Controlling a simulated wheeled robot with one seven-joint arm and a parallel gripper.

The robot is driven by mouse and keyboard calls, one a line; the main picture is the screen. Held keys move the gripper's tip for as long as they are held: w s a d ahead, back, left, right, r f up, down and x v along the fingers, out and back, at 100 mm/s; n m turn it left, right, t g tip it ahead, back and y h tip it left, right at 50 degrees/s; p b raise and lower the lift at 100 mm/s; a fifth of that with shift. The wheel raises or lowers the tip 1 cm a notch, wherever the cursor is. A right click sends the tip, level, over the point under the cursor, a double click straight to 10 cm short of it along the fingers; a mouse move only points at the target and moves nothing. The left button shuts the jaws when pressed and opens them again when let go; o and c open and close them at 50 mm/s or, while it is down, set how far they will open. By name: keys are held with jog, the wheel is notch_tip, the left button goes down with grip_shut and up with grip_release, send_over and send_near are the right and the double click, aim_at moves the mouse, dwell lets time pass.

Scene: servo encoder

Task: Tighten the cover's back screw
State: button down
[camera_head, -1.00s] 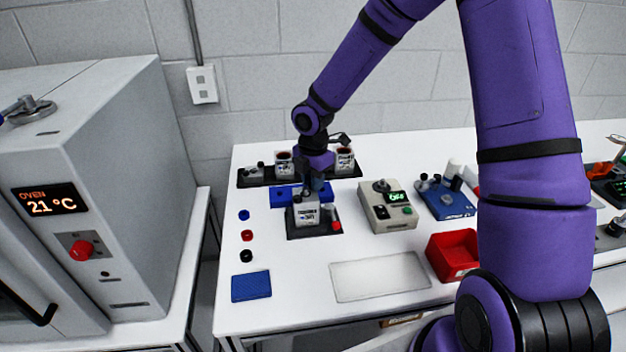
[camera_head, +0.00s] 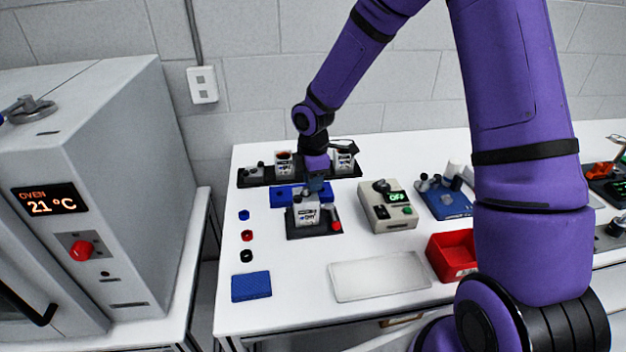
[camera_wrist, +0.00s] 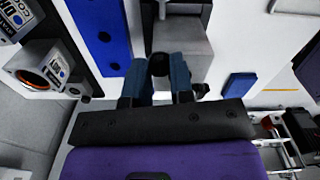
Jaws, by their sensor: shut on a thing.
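The servo unit (camera_head: 306,213), a small light grey box with a dark label, sits on a black base (camera_head: 318,232) with a red button. My gripper (camera_head: 316,184) points down at the back edge of this unit. In the wrist view, the unit's grey cover (camera_wrist: 194,42) lies just beyond my fingertips. My two blue fingers (camera_wrist: 160,72) are closed around a small dark round piece (camera_wrist: 158,62) at the cover's edge, which looks like the back screw's head. Its lower part is hidden by the fingers. Another dark knob (camera_wrist: 201,90) is beside the right finger.
A blue tray (camera_head: 284,196) lies close behind the unit. A black rack (camera_head: 262,176) with more units stands at the back. A beige control box (camera_head: 389,212) and a red bin (camera_head: 450,257) are to the right. A pale mat (camera_head: 380,277) lies in front.

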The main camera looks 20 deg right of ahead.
jog(key=c, duration=1)
grip_release()
jog(key=shift+o, duration=0.2)
notch_tip(320, 180, up, 11)
jog(key=shift+f, duration=0.1)
jog(key=s+d+r+m+t+h, duration=0.1)
jog(key=s+d+r+m, duration=0.1)
jog(key=s+r+m, duration=0.4)
jog(key=s+d+r+m+t+h, duration=0.1)
jog(key=s+d+r+m+t, duration=0.15)
jog(key=s+r, duration=0.6)
jog(key=s+d+r+m+t+y, duration=0.1)
jog(key=s+r+m, duration=0.1)
jog(key=s+m, duration=0.2)
jog(key=s+d+r+m+t+y, duration=0.1)
jog(key=s+m, duration=0.4)
jog(key=s, duration=0.6)
jog(key=shift+s+d+r, duration=0.15)
jog(key=shift+d+r, duration=0.25)
jog(key=shift+r, duration=0.4)
